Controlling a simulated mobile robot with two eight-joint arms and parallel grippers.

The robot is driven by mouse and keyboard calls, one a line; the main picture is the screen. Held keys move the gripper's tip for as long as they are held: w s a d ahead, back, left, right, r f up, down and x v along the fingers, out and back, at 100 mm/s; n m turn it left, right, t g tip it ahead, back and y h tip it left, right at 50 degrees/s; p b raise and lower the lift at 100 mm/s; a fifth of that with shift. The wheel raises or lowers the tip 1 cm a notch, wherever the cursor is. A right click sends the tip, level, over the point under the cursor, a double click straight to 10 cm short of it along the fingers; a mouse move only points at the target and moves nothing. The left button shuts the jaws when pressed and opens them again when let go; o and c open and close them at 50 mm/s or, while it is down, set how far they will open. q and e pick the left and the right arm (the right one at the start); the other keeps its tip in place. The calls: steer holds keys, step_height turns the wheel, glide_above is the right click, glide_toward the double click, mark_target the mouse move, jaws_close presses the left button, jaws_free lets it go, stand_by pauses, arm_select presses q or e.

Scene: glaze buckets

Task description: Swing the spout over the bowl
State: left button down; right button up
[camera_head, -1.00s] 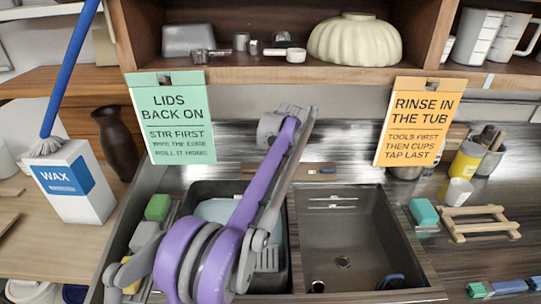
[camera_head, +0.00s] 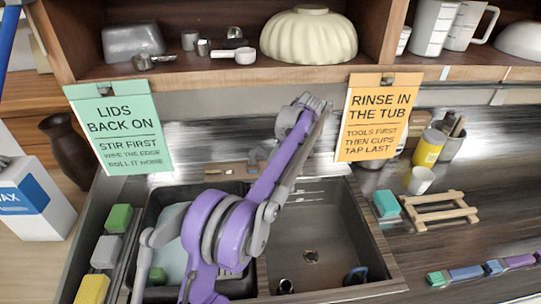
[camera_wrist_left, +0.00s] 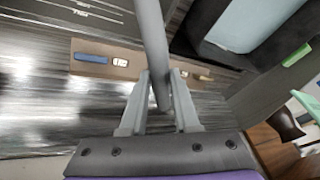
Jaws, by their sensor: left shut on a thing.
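My left arm reaches across the double sink, and my left gripper (camera_head: 312,108) is at its back, in front of the wall. In the left wrist view, the gripper (camera_wrist_left: 160,95) is shut on the grey spout (camera_wrist_left: 153,40), a round tube running up out of the picture between the fingers. In the head view my arm hides most of the spout. The pale blue bowl (camera_head: 170,243) sits in the left basin, partly covered by my arm. The bowl also shows in the left wrist view (camera_wrist_left: 245,25), right of the spout and apart from it. My right gripper is out of view.
The right basin (camera_head: 325,240) is mostly empty, with a drain. Two hanging signs, green (camera_head: 122,135) and orange (camera_head: 377,120), flank the gripper. A shelf (camera_head: 240,78) is above. Sponges (camera_head: 105,250) line the left side; a wooden rack (camera_head: 435,212) lies at right.

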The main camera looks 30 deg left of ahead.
arm_select(q)
steer(key=shift+w+d+n, duration=0.2)
steer(key=shift+w+n, duration=0.2)
steer(key=shift+w, duration=0.15)
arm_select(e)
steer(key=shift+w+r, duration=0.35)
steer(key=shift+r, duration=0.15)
arm_select(q)
steer(key=c, duration=0.7)
jaws_free()
steer(key=shift+o, duration=0.2)
